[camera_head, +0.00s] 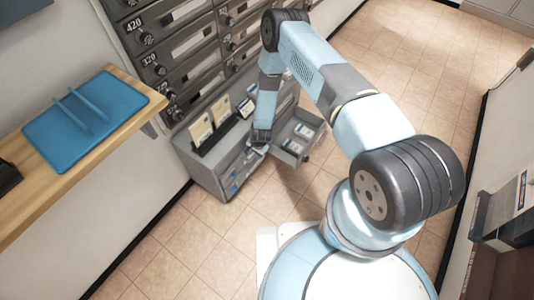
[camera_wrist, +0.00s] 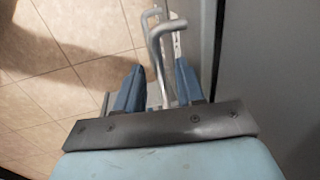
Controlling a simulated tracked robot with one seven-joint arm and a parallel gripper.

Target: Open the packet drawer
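A low grey cabinet (camera_head: 208,172) stands under the wall of mailboxes. A drawer (camera_head: 300,134) at its right part is pulled out, with several small packets (camera_head: 304,131) inside. No label naming the packet drawer is readable. My gripper (camera_head: 262,148) points down at the cabinet's front, just left of the pulled-out drawer. In the wrist view, the blue fingers of my gripper (camera_wrist: 159,88) are apart, with a metal bar handle (camera_wrist: 156,50) reaching into the gap between them. Contact with the handle cannot be told. My arm hides part of the cabinet.
Mailboxes (camera_head: 190,42) with knobs line the wall. A wooden shelf (camera_head: 130,106) with a blue tray (camera_head: 84,118) is at the left. Leaflets (camera_head: 201,130) stand on the cabinet. Tiled floor (camera_head: 190,245) is clear in front. A dark-edged unit (camera_head: 505,215) stands at the right.

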